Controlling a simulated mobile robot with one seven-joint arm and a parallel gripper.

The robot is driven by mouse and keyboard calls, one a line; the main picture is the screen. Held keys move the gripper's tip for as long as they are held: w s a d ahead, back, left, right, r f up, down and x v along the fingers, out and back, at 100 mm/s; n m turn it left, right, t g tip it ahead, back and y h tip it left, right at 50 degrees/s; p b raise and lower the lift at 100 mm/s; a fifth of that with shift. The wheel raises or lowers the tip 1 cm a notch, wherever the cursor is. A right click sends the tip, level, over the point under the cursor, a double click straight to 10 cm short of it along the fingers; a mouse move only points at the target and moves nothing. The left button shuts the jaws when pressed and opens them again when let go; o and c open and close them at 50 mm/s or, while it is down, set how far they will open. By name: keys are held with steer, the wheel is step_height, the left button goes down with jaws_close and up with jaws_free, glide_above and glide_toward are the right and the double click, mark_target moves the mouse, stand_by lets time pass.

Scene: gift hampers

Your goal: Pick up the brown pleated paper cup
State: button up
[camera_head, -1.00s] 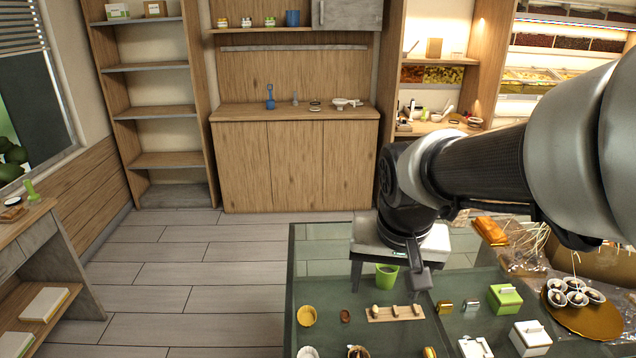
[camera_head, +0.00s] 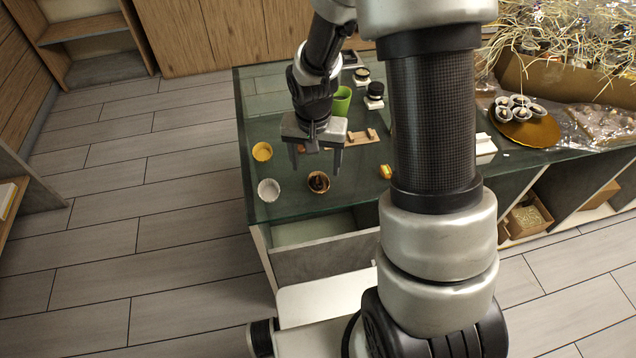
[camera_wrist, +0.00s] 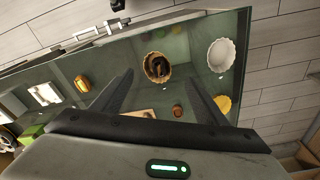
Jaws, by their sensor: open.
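The brown pleated paper cup (camera_head: 318,182) stands on the glass counter near its front edge, with dark brown contents inside. In the wrist view the cup (camera_wrist: 157,66) lies ahead of and between my fingers, and nothing hides it. My gripper (camera_head: 318,172) is open and empty above the counter, with its fingers pointing down close to the cup. In the wrist view the two fingers of my gripper (camera_wrist: 160,88) are spread wide. The fingers appear apart from the cup.
A white pleated cup (camera_head: 268,190) and a yellow one (camera_head: 262,151) stand left of the brown cup. A small yellow item (camera_head: 386,171) is to the right. The glass counter (camera_head: 285,212) ends just in front.

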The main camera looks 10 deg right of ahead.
mark_target(318, 181)
steer(key=f, duration=0.7)
steer(key=shift+w+d+f, duration=0.1)
steer(key=shift+w+d, duration=0.3)
steer(key=shift+c, duration=0.3)
steer(key=c, duration=1.1)
steer(key=shift+c, duration=0.2)
